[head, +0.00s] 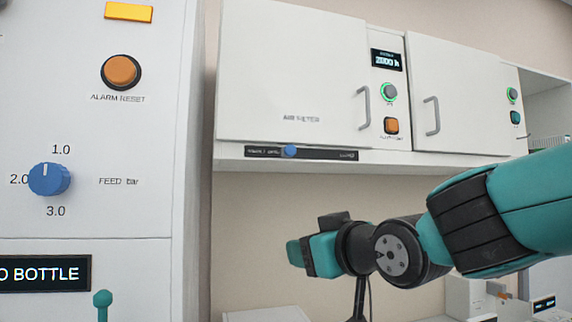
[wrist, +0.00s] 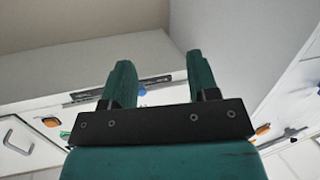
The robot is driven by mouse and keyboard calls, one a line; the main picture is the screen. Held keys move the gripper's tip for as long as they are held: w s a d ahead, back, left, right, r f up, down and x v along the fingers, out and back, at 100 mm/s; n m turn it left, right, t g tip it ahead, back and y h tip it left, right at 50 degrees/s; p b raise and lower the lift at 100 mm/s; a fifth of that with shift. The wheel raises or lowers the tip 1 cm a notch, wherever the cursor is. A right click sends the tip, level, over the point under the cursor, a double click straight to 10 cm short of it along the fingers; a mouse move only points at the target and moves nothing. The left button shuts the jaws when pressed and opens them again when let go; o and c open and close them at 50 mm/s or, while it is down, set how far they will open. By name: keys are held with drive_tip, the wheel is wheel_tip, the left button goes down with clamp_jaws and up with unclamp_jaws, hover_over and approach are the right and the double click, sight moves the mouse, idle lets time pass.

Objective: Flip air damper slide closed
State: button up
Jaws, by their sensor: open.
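The air damper slide is a dark track (head: 325,154) along the bottom edge of the air filter cabinet, with a blue knob (head: 290,151) left of the track's middle. In the wrist view the track (wrist: 150,83) runs behind my fingers, and the blue knob (wrist: 142,92) shows between them. My gripper (head: 294,251) is below the cabinet in the head view, apart from the knob. In the wrist view my two teal fingers (wrist: 163,80) stand apart with nothing between them. The small lettering on the track is too blurred to read fully.
The white air filter cabinet (head: 290,80) has door handles (head: 364,107) and an orange button (head: 391,125). A tall white panel (head: 110,200) with a blue feed dial (head: 49,179) stands close at left.

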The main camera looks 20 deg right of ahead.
sight(292, 151)
drive_tip(key=w+d+r+t+h, duration=0.1)
drive_tip(key=d+r+t+h, duration=0.15)
drive_tip(key=r+t, duration=0.65)
drive_tip(key=w+r+g+p, duration=0.1)
drive_tip(key=w+r+p, duration=0.2)
drive_tip(key=w, duration=0.2)
drive_tip(key=w+r+p, duration=0.3)
drive_tip(key=w, duration=0.1)
drive_tip(key=w+r+g+y+p, duration=0.1)
drive_tip(key=w+r+p, duration=0.2)
drive_tip(key=w, duration=0.2)
drive_tip(key=shift+w+a+g, duration=0.3)
drive_tip(key=shift+w+a, duration=0.05)
drive_tip(key=shift+a, duration=0.05)
drive_tip(key=shift+w+a, duration=0.1)
drive_tip(key=shift+w, duration=0.6)
drive_tip(key=shift+c, duration=0.4)
clamp_jaws()
